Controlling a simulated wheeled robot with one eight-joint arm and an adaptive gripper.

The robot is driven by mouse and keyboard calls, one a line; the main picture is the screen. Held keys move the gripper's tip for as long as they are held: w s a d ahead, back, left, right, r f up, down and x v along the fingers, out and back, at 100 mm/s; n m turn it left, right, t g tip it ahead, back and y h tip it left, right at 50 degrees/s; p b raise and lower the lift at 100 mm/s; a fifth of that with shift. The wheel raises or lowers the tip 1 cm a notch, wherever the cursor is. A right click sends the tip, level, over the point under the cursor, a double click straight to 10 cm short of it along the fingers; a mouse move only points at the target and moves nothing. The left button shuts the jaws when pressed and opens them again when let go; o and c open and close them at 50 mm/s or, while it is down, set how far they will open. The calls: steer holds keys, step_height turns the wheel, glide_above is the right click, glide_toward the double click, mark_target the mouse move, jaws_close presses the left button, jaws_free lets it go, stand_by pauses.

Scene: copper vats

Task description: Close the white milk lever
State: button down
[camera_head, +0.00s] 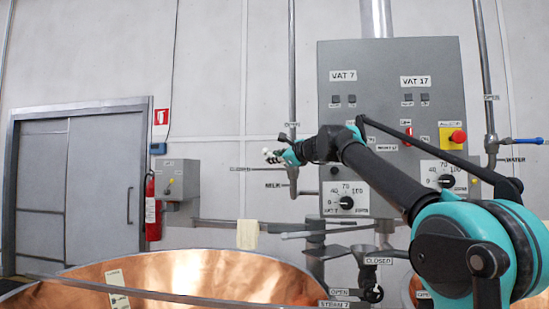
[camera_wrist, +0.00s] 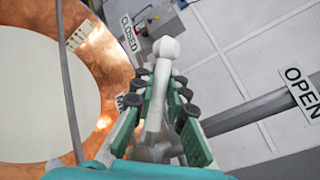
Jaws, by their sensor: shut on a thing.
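The white milk lever (camera_wrist: 157,98) runs lengthwise between the green finger pads of my gripper (camera_wrist: 160,88) in the wrist view. Its faceted knob sticks out past the fingertips. My gripper is shut on the lever. In the head view my gripper (camera_head: 274,156) is at the milk pipe, left of the grey control panel, and only the white tip of the lever (camera_head: 265,151) shows. The lever's base is mostly hidden by my gripper. The CLOSED sign (camera_wrist: 131,32) is at the upper left in the wrist view, and the OPEN sign (camera_wrist: 302,91) is at the right.
The grey control panel (camera_head: 389,85) stands behind my arm. A copper vat (camera_head: 190,274) is below and left of my gripper. A blue water lever (camera_head: 524,141) is at the far right. A grey pipe (camera_wrist: 250,112) crosses the right of the wrist view.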

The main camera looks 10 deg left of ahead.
steer(key=shift+a+f+n+g+h, duration=0.25)
steer(key=shift+f+n+g+h, duration=0.15)
steer(key=shift+f+n+h, duration=0.3)
steer(key=shift+a+f+n+g+h, duration=0.2)
steer(key=shift+f+n+g+h, duration=0.2)
steer(key=shift+f+n+h, duration=0.35)
steer(key=shift+a+f+n+g+h, duration=0.25)
steer(key=shift+f+n+g+h, duration=0.25)
steer(key=shift+f+h, duration=0.3)
steer(key=c, duration=1.5)
jaws_free()
steer(key=v, duration=1.2)
